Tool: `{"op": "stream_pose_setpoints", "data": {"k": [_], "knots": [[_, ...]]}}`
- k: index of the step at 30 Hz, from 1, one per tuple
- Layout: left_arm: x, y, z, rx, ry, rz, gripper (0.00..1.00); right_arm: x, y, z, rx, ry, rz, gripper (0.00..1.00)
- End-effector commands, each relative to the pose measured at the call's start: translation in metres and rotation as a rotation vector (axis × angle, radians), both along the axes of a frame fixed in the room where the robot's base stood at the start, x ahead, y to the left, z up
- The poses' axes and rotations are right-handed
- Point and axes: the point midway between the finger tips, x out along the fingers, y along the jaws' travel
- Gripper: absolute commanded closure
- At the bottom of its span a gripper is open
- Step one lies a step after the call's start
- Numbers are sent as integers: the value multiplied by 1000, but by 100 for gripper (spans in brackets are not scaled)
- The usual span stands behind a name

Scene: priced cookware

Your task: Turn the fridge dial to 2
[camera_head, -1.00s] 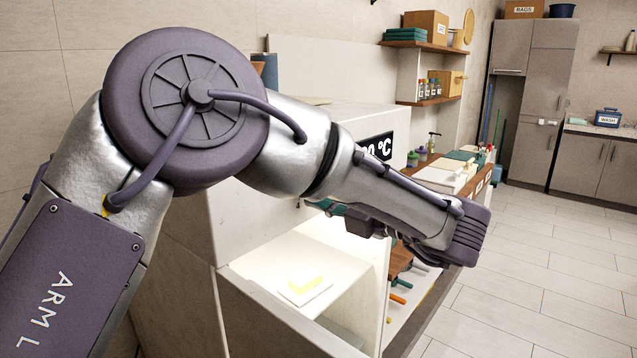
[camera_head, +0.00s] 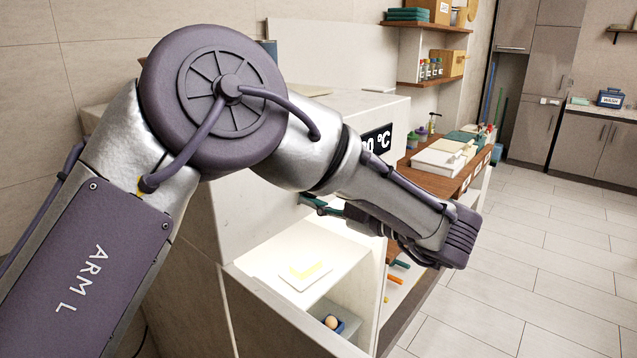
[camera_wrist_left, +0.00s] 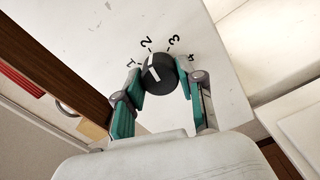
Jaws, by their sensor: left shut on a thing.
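The dark round fridge dial (camera_wrist_left: 160,74) shows in the left wrist view on a pale panel with the numbers 1 to 4 around it. Its white mark points up and slightly left, roughly toward the 2. My left gripper (camera_wrist_left: 161,81) has its teal-padded fingers on either side of the dial and is shut on it. In the head view, part of the left gripper (camera_head: 322,207) shows at the fridge front (camera_head: 250,212), below the temperature display (camera_head: 377,140); the dial is hidden there. My right gripper is not in view.
The lit fridge compartment below the gripper is open, with a yellow block on a white plate (camera_head: 318,284) and an egg (camera_head: 331,322) in a blue holder. A wooden counter (camera_head: 465,172) with several items stands beyond. The floor (camera_head: 545,260) at right is clear.

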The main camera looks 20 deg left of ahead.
Motion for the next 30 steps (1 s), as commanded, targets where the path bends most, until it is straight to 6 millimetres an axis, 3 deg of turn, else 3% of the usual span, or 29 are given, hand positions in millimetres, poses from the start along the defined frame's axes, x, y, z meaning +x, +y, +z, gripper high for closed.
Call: {"op": "stream_pose_setpoints", "data": {"k": [13,14,18,30], "knots": [[0,0,0,5,8,1,96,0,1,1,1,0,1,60],[0,0,0,5,8,1,60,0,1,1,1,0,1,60],[0,0,0,5,8,1,36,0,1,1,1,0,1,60],[0,0,7,3,7,0,36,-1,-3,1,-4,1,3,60]]}}
